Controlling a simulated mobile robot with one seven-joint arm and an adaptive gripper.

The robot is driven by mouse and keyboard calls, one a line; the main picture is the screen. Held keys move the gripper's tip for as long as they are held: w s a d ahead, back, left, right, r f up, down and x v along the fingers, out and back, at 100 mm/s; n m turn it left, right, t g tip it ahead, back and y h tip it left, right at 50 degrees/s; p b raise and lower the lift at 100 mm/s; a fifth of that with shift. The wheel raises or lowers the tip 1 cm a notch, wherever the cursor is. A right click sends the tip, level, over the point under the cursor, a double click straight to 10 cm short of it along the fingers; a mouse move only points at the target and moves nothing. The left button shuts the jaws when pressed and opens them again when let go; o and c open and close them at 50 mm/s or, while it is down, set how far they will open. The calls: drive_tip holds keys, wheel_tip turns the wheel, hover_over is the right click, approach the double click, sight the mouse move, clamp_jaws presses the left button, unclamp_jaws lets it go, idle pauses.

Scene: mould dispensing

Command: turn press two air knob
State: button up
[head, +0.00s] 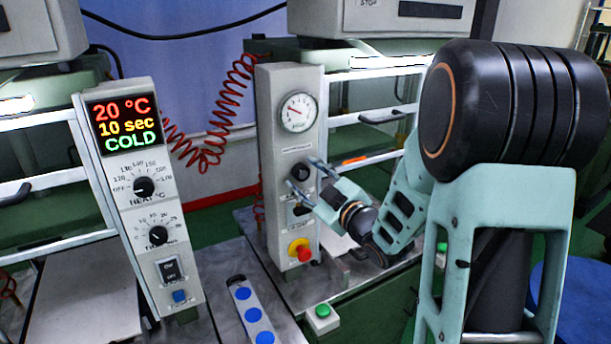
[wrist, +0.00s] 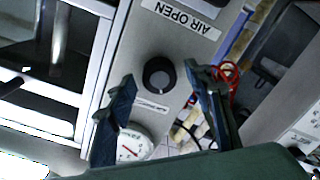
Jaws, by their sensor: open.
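The air knob (head: 300,171) is a round black knob on the tall grey panel in the middle of the head view, below the round gauge. It also shows in the wrist view (wrist: 159,74), below an "AIR OPEN" label. My gripper (head: 302,173) is open at the front of this panel, its fingers on either side of the knob. In the wrist view the two fingertips (wrist: 160,76) are spread with the knob between them in the picture. I see gaps beside the knob; whether a finger touches it I cannot tell.
The round gauge (head: 299,112) is above the knob. A switch and a red-and-yellow stop button (head: 300,250) sit lower on the panel. Another panel (head: 145,190) with a lit display, reading COLD, stands left. A red coiled hose (head: 205,150) hangs between the panels.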

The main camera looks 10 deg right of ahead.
drive_tip(key=shift+c, duration=0.2)
drive_tip(key=c, duration=1.1)
drive_tip(key=shift+m+b, duration=0.35)
drive_tip(key=shift+m, duration=0.05)
drive_tip(key=shift+f+m+b, duration=0.1)
drive_tip(key=shift+m+b, duration=0.5)
drive_tip(key=shift+m, duration=0.4)
drive_tip(key=m+b, duration=0.1)
drive_tip(key=m, duration=0.1)
drive_tip(key=shift+d+m, duration=0.1)
drive_tip(key=shift+m, duration=0.3)
drive_tip(key=m, duration=0.6)
drive_tip(key=shift+m, duration=0.3)
